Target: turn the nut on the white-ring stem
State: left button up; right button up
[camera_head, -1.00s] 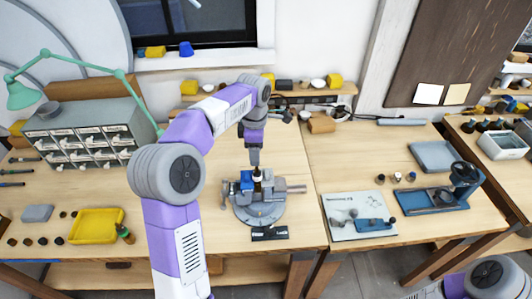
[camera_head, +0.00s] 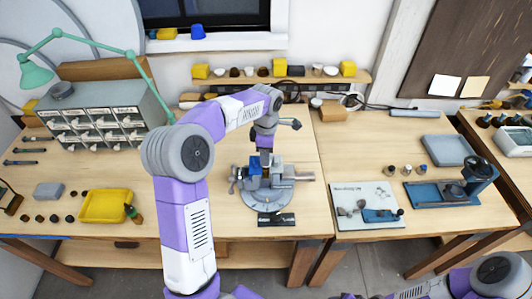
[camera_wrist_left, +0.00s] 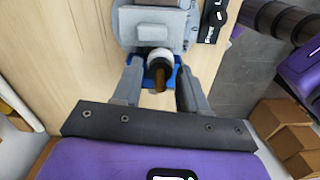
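My left gripper (camera_head: 265,152) points down over the grey vise (camera_head: 268,198) on the middle table. In the left wrist view its two fingers (camera_wrist_left: 159,92) are apart, one on each side of the stem. The stem shows a white ring (camera_wrist_left: 159,54) and a brass-brown tip (camera_wrist_left: 160,82). A dark band lies between ring and tip; I cannot tell whether it is the nut. A blue part (camera_wrist_left: 174,72) sits around the stem at the vise (camera_wrist_left: 153,22). In the head view the gripper hides most of the stem. My right gripper is out of view.
A black label plate (camera_head: 277,220) lies at the vise's front. A yellow tray (camera_head: 106,205) and a drawer cabinet (camera_head: 98,115) stand at left. An instruction sheet (camera_head: 365,195) and a blue press (camera_head: 450,190) are at right. My right arm crosses the lower right.

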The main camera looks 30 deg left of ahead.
pick_arm(q)
grip_shut()
jog(key=shift+m, duration=0.3)
